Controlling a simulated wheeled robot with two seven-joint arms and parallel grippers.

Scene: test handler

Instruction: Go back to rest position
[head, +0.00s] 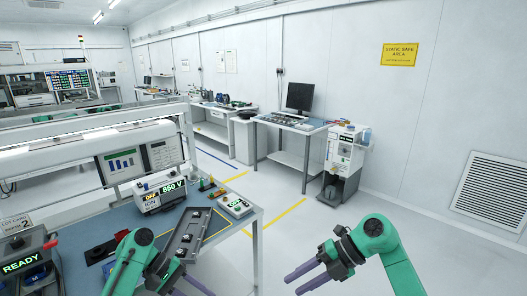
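My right gripper (292,285) is at the lower middle, past the bench's right edge and over the floor. Its two purple fingers point left with a gap between them, and nothing shows in them. My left gripper (198,284) is at the bottom, by the front right part of the bench. Its purple finger parts run off toward the bottom edge, so its opening is unclear. A dark grey tray (190,229) with small dark parts lies on the blue bench top (232,226), just beyond the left gripper.
A READY unit (25,262) is at far left. A side table (290,122) with a monitor (299,97) and a white cabinet (346,150) stand behind. The floor at right is clear.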

